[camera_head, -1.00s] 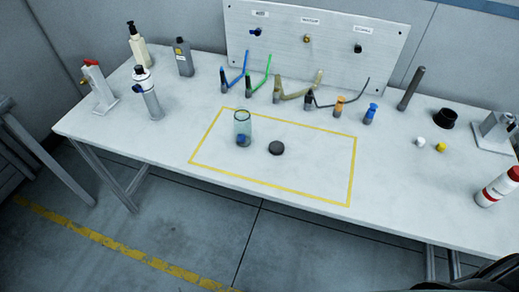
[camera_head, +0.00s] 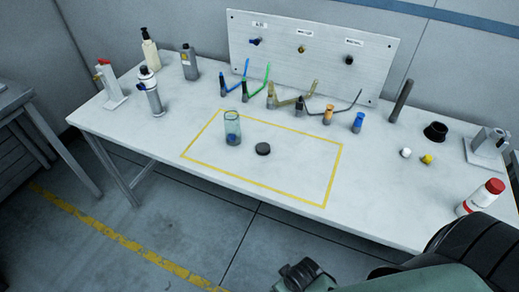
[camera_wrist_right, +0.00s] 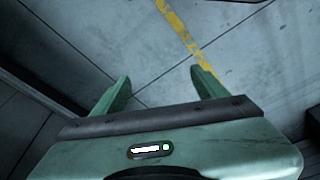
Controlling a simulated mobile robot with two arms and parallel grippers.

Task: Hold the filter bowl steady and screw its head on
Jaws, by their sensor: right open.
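The filter bowl (camera_head: 232,127), a clear greenish cylinder with something blue inside low down, stands upright within the yellow outline on the table. A dark round disc (camera_head: 263,149), perhaps the head, lies just right of it, apart from it. In the wrist view my right gripper (camera_wrist_right: 160,92) is open and empty, its two green fingers spread above the floor. In the head view my right arm shows at the lower right, in front of the table and well away from the bowl. My left gripper is not in view.
Around the yellow outline (camera_head: 333,178) the front of the table is clear. Several small tools and coloured hoses stand behind it, before an upright panel (camera_head: 310,50). Bottles (camera_head: 151,92) stand at the left, and a white-and-red bottle (camera_head: 481,198) at the right front.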

